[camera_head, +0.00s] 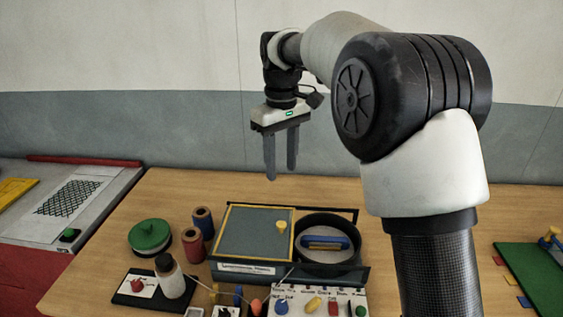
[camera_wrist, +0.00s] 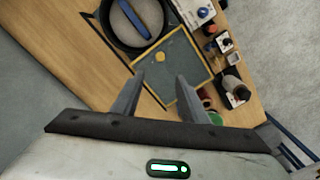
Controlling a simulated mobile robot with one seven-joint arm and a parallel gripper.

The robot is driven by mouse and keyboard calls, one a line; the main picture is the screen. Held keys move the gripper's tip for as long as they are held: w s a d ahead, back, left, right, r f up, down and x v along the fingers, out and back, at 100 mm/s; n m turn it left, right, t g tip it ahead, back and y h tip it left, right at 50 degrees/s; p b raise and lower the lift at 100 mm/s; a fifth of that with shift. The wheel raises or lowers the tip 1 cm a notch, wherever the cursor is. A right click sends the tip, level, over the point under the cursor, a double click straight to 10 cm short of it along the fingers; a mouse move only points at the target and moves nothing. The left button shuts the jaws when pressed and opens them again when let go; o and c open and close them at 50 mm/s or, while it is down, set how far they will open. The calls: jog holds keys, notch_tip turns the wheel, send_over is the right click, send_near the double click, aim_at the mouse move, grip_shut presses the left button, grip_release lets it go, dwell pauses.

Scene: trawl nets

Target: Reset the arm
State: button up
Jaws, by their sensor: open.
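My gripper (camera_head: 281,155) hangs pointing down in the head view, above the back part of the wooden table. Its two fingers are apart with nothing between them. In the wrist view my gripper (camera_wrist: 160,92) also shows open and empty, with the table below. A grey lid with a yellow rim and yellow knob (camera_head: 252,234) lies below it, apart from the fingers. My arm bends over from the right side of the head view and hides part of the table.
A round black bin (camera_head: 357,248) holding a blue-handled object stands right of the lid. Spools (camera_head: 194,245), a green round lid (camera_head: 150,236) and a bottle (camera_head: 174,282) stand left. A green board (camera_head: 540,275) is at far right. The air around my gripper is clear.

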jog(key=s+d+r+m+t+p, duration=0.2)
jog(key=s+d+r+m, duration=0.2)
jog(key=s+d+r, duration=0.65)
jog(key=s+d+f+m+t+p, duration=0.1)
jog(key=s+d, duration=0.3)
jog(key=s, duration=0.4)
jog(key=s+d+f+m+t+p, duration=0.1)
jog(key=s+d+f+m+t, duration=0.1)
jog(key=s, duration=0.7)
jog(key=d+f+m, duration=0.1)
jog(key=d+m, duration=0.1)
jog(key=d, duration=0.1)
jog(key=shift+f+t, duration=0.15)
jog(key=shift+t, duration=0.15)
dwell(0.3)
